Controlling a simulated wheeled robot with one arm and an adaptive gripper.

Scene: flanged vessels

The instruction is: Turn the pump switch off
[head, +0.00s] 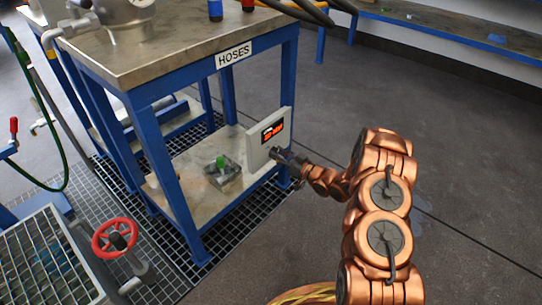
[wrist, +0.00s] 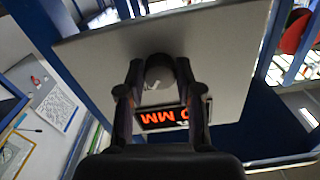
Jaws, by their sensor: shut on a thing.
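A pale control panel (head: 262,150) stands upright at the right front of the table's lower shelf. It has a lit red display (head: 272,131), which shows upside down and partly covered in the wrist view (wrist: 165,117). A round grey knob (wrist: 160,72) with a white mark sits on the panel's face. I take this knob to be the pump switch. My gripper (wrist: 162,80) is shut on the knob, one finger on each side. In the head view my gripper (head: 287,157) is at the panel's face, and the knob is hidden there.
A small grey box with a green part (head: 222,167) sits on the lower shelf. The blue-framed table (head: 170,50) bears a "HOSES" label, and its front leg is close to the panel. A red valve wheel (head: 114,238) stands at lower left. The floor at right is clear.

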